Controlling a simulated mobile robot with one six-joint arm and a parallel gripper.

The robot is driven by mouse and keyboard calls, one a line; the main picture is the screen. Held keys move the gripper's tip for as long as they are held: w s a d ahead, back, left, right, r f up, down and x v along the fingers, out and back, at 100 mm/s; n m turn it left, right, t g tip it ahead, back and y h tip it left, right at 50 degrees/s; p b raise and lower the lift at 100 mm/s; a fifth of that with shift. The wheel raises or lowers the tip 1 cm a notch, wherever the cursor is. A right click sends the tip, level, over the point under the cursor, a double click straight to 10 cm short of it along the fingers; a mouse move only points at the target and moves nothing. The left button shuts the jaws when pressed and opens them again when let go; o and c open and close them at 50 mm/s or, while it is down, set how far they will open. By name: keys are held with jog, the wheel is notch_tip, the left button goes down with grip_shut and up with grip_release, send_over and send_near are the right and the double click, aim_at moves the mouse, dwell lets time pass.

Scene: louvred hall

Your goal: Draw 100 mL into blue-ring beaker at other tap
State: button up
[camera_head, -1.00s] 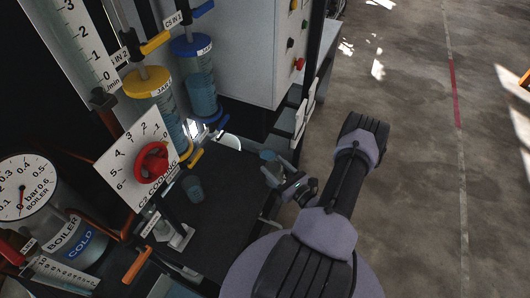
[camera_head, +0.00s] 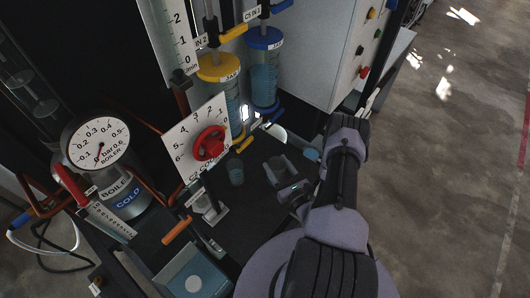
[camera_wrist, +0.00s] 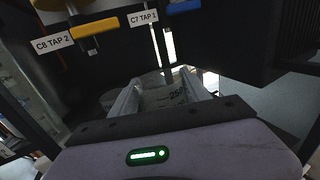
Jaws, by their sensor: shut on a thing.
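My gripper (camera_wrist: 162,95) is shut on a clear beaker (camera_wrist: 165,98) with a printed 250 marking. The head view shows my gripper (camera_head: 284,180) low over the dark bench, with the beaker at its end. No ring colour shows on it, and I cannot tell its liquid level. In the wrist view, a yellow tap handle (camera_wrist: 97,27) labelled C8 TAP 2 is up and left of the beaker. A blue tap handle (camera_wrist: 183,7) labelled C7 TAP 1 is above and slightly right.
A yellow-capped column (camera_head: 220,70) and a blue-capped column (camera_head: 264,75) stand behind the bench. A red-knob dial panel (camera_head: 185,140) and a boiler gauge (camera_head: 97,143) are at left. Floor is open at right.

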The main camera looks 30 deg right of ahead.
jog(key=shift+w+a+f, duration=0.1)
jog(key=shift+w+a, duration=0.2)
jog(key=shift+w, duration=0.2)
jog(key=shift+w+a+f, duration=0.1)
jog(key=shift+w+a, duration=0.2)
jog(key=shift+w, duration=0.2)
jog(key=w+d+f+b, duration=0.1)
jog(key=w+d+b, duration=0.1)
jog(key=w, duration=0.2)
jog(key=w+d+f+b, duration=0.2)
jog(key=w+b, duration=0.1)
jog(key=w, duration=0.2)
jog(key=w+d+f+b, duration=0.2)
jog(key=w, duration=0.2)
jog(key=shift+w+d, duration=0.15)
jog(key=shift+w, duration=0.25)
jog(key=shift+r, duration=0.15)
jog(key=o, duration=1.4)
